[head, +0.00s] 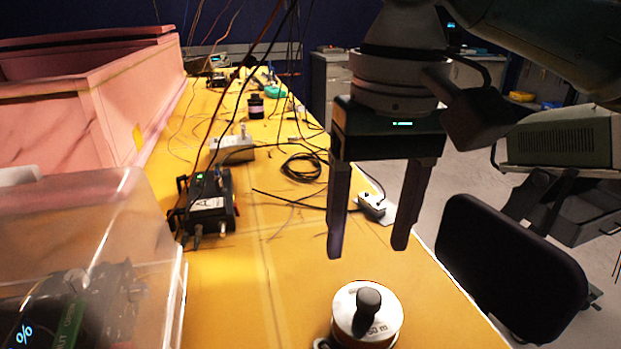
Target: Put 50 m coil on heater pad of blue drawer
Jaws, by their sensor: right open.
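The fingertips are clear of the knob in the picture. I cannot make out a blue drawer or a heater pad. My left gripper is not in view.
A clear box (90,235) stands at the lower left, before a pink foam enclosure (90,110). A black device (207,205), a coiled black cable (301,167) and a white switch box (371,204) lie on the yellow table (290,275). A black chair (510,265) stands at right.

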